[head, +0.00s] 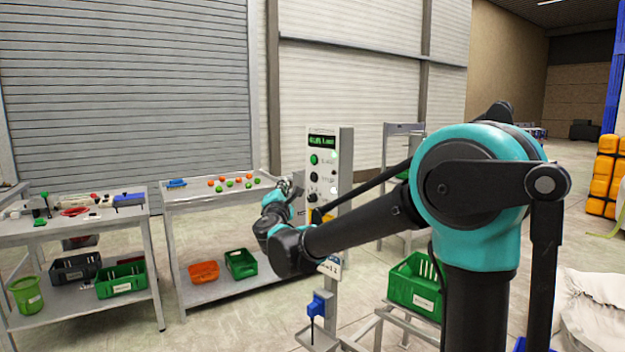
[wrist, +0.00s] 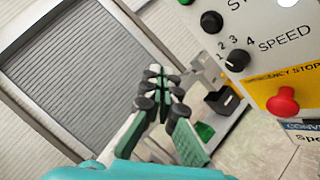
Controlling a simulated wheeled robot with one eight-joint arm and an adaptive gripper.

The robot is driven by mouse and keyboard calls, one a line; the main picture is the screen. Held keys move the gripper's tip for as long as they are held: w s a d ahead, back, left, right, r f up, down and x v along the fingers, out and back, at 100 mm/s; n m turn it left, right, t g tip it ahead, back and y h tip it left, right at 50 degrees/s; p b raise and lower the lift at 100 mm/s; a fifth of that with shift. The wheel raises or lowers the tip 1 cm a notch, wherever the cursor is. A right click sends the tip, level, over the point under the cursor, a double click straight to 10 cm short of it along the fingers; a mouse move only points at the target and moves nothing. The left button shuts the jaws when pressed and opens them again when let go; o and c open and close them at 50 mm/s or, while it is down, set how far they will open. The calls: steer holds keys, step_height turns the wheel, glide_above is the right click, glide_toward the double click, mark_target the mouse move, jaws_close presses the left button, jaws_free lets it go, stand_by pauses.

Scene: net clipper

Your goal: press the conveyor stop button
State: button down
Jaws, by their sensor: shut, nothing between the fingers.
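The control panel (head: 322,147) stands on a post in the middle of the head view, with a lit green display, a green button (head: 314,159) and dark controls below it. In the wrist view the panel (wrist: 262,22) fills the upper right. There a black button (wrist: 211,21) sits beside a label starting "ST", cut off by the frame. A black SPEED knob (wrist: 236,60) and a red emergency stop (wrist: 283,101) on a yellow plate lie below it. My gripper (wrist: 160,76) is shut and empty, left of the panel and apart from the buttons in that view.
Two work tables stand to the left, one (head: 240,193) with orange and green balls and one (head: 80,228) with tools. Bins sit on their lower shelves. A green crate (head: 415,290) stands right of the post. A blue device (head: 317,304) hangs low on the post.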

steer(key=shift+w+d, duration=0.1)
steer(key=w+d, duration=0.6)
steer(key=shift+w, duration=0.15)
stand_by(1.6)
steer(key=shift+w+d, duration=0.2)
steer(key=shift+w, duration=0.1)
steer(key=shift+w+d, duration=0.3)
steer(key=shift+d, duration=0.05)
stand_by(0.8)
stand_by(0.3)
steer(key=shift+s+a, duration=0.6)
steer(key=shift+s, duration=0.05)
steer(key=shift+a, duration=0.1)
steer(key=shift+s+a, duration=1.6)
steer(key=shift+s, duration=0.25)
